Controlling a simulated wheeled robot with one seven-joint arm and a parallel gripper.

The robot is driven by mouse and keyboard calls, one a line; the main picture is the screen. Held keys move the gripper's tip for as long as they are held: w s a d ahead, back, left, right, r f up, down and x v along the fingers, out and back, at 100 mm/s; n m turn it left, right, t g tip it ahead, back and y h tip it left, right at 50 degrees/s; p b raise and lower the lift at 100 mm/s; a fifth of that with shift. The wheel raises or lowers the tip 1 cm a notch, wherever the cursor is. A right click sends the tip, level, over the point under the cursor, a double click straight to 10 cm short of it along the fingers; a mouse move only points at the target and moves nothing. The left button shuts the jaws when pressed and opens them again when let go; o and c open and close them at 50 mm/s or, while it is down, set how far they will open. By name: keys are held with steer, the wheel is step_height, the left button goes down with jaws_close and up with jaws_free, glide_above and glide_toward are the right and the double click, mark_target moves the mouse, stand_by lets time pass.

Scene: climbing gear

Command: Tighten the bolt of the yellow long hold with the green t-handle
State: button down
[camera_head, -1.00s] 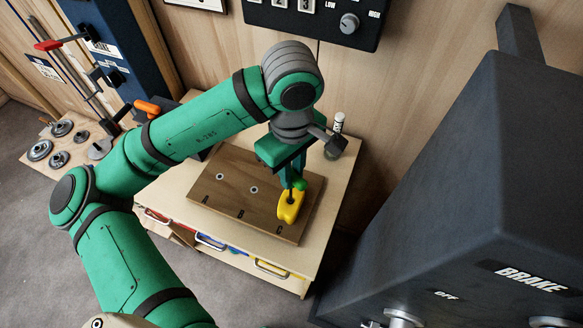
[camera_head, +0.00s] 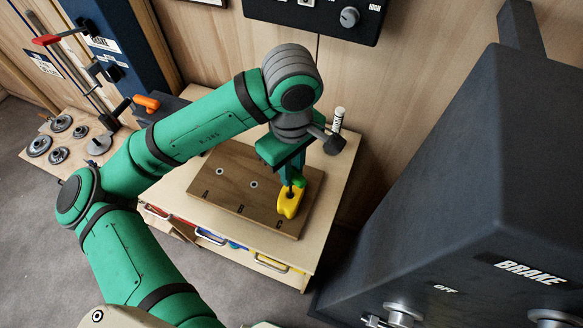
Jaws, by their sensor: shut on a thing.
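The yellow long hold (camera_head: 288,205) lies on the brown wooden board (camera_head: 228,197), at the end by the letter C. The green t-handle (camera_head: 299,181) stands over the hold, and its dark shaft runs down to the hold's upper part. My gripper (camera_head: 295,178) points down above the hold and is shut on the t-handle. The bolt is hidden under the tool and gripper, so I cannot tell how the tip sits on it.
A white bottle (camera_head: 338,119) stands at the back. A big dark machine marked BRAKE (camera_head: 460,190) fills the right. Weight plates (camera_head: 60,155) lie far left.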

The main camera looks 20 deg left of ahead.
steer(key=shift+f, duration=0.25)
steer(key=m, duration=0.4)
steer(key=shift+s, duration=0.1)
steer(key=m, duration=0.7)
steer(key=shift+s+f, duration=0.1)
steer(key=m, duration=0.5)
steer(key=shift+a, duration=0.15)
steer(key=m, duration=0.6)
steer(key=shift+a, duration=0.1)
